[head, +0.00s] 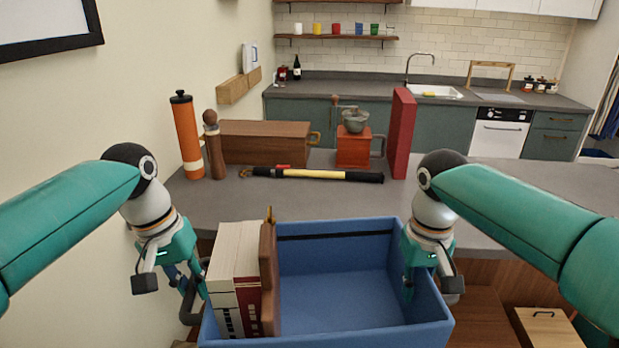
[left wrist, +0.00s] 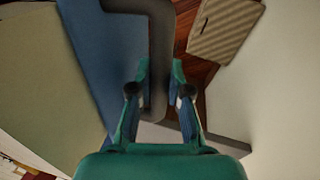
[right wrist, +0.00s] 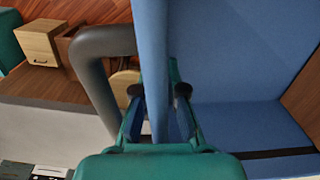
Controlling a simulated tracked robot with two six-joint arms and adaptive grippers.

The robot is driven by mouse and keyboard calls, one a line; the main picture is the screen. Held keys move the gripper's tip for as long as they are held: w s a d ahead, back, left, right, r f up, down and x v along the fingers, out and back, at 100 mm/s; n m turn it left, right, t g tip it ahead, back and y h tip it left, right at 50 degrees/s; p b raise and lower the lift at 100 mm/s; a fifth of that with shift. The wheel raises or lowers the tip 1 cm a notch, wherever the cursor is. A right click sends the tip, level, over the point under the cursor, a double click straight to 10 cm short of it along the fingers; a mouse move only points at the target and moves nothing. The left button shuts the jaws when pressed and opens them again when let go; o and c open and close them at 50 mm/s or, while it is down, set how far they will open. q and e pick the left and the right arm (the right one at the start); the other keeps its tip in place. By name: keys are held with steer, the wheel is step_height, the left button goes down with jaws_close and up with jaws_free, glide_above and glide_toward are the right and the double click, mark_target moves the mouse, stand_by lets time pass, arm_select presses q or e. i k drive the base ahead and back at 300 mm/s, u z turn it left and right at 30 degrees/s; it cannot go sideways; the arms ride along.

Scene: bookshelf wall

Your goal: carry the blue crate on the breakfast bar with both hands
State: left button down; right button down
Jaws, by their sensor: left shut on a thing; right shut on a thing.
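The blue crate (head: 340,298) is in front of me, before the near edge of the grey breakfast bar (head: 225,205). Its underside is hidden. White and red books (head: 236,275) and a brown wooden piece (head: 269,280) stand at its left end; the rest of its floor is bare. My left gripper (head: 190,295) is shut on the crate's dark left handle (left wrist: 159,75), outside the blue wall (left wrist: 100,65). My right gripper (head: 412,285) is shut on the right wall (right wrist: 152,70). One finger is inside, one outside, beside the grey right handle (right wrist: 92,55).
On the bar stand an orange cylinder (head: 186,135), a pepper mill (head: 213,145), a wooden box (head: 265,142), a coffee grinder (head: 353,148) and a red upright block (head: 401,133). A yellow-black tool (head: 315,174) lies before them. The bar's right part (head: 500,190) is clear.

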mark_target(353, 202)
steer(key=z, duration=0.2)
steer(key=i, duration=1.75)
steer(key=z, duration=0.2)
